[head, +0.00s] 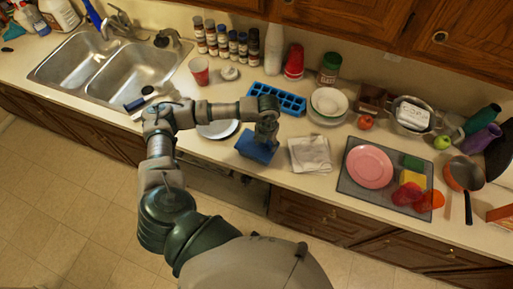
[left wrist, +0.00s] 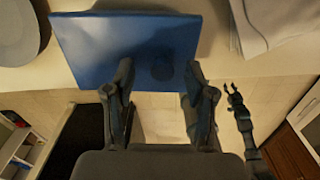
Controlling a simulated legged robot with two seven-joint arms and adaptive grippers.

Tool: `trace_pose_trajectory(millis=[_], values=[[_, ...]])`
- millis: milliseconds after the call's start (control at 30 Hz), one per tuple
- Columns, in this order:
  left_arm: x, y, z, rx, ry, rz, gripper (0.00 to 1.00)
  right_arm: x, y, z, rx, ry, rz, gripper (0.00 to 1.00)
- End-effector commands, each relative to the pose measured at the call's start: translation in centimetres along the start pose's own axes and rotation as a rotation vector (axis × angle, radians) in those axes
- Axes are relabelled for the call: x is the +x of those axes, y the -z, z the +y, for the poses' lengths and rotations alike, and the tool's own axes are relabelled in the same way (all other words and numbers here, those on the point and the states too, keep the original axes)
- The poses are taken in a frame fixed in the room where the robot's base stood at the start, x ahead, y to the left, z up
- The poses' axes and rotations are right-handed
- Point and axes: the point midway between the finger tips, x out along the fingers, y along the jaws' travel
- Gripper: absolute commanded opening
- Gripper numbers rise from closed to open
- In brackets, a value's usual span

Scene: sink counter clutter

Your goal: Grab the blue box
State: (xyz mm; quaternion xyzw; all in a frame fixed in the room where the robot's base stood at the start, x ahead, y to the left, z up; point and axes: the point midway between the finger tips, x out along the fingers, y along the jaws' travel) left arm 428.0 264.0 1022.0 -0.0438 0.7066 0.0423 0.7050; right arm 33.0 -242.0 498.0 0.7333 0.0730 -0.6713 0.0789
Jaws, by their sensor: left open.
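The blue box (head: 256,148) sits near the front edge of the counter, between a white plate and folded cloths. In the left wrist view the blue box (left wrist: 110,42) fills the upper left and middle. My left gripper (head: 267,132) is over the box in the head view, hiding part of its top. In the left wrist view my left gripper (left wrist: 160,76) is open, its two fingertips apart in front of the box's near side. I cannot tell whether they touch it. A dark gripper, likely my right one (left wrist: 233,92), hangs low at the right, too small to judge.
A white plate (head: 218,129) lies left of the box and folded cloths (head: 310,154) lie right. A blue ice tray (head: 277,97) is behind. A grey mat (head: 351,183) with a pink plate (head: 370,167) is farther right. The double sink (head: 126,72) is left.

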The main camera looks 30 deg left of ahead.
Motion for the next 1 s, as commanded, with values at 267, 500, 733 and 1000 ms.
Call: trace_pose_trajectory(millis=[267,500,733,1000], values=[[0.91,0.02,-0.06,0.001,0.0,-0.001,0.55,-0.13,0.08,0.01,0.0,0.0,0.001,0.4],[0.9,0.01,0.01,0.001,0.001,-0.001,0.08,-0.13,0.1,0.01,0.0,0.0,0.001,0.4],[0.87,-0.02,0.03,0.0,0.001,-0.001,0.0,-0.13,0.1,0.02,0.0,0.0,0.001,0.4],[0.58,-0.03,0.02,0.0,0.001,-0.001,0.0,0.02,0.08,0.02,0.0,0.0,0.001,0.4]])
